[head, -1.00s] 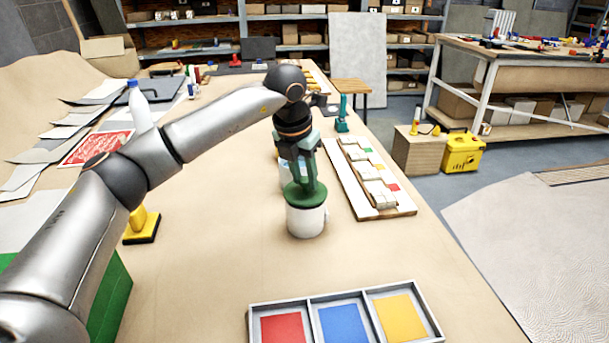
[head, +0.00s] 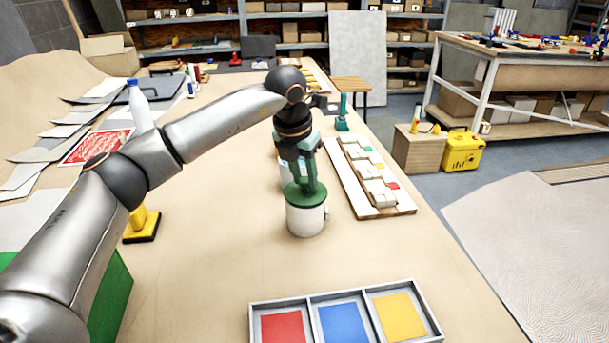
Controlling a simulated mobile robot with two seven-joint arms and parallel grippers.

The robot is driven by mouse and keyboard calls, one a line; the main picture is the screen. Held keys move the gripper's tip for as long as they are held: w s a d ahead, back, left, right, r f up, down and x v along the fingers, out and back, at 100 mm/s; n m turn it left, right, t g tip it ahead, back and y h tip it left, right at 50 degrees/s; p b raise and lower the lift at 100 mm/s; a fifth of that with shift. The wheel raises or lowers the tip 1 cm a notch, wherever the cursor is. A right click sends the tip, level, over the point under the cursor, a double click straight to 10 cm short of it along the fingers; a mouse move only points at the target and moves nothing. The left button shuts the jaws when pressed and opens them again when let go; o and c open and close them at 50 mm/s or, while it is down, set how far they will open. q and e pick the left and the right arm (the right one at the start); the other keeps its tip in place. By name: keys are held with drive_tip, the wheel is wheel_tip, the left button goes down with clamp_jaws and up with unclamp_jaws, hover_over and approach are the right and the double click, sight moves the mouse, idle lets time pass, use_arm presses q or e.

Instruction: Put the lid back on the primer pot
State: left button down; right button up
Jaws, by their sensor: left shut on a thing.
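The white primer pot (head: 305,219) stands upright on the table. The green lid (head: 305,194) lies level across the top of the pot; whether it is fully seated I cannot tell. My left gripper (head: 312,180) points down from above and is shut on the lid's upper part, with its fingers partly hiding that part. My right gripper is out of view.
A tray with red, blue and yellow compartments (head: 346,317) is in front of the pot. A board with sample blocks (head: 374,205) lies to the right. Behind the gripper is a partly hidden pale container (head: 285,178). A yellow-handled tool (head: 143,224) stands left.

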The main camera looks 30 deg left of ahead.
use_arm(q)
unclamp_jaws()
idle(0.7)
drive_tip(key=shift+r+p, duration=2.8)
drive_tip(key=shift+r, duration=0.7)
clamp_jaws()
drive_tip(key=shift+f, duration=0.3)
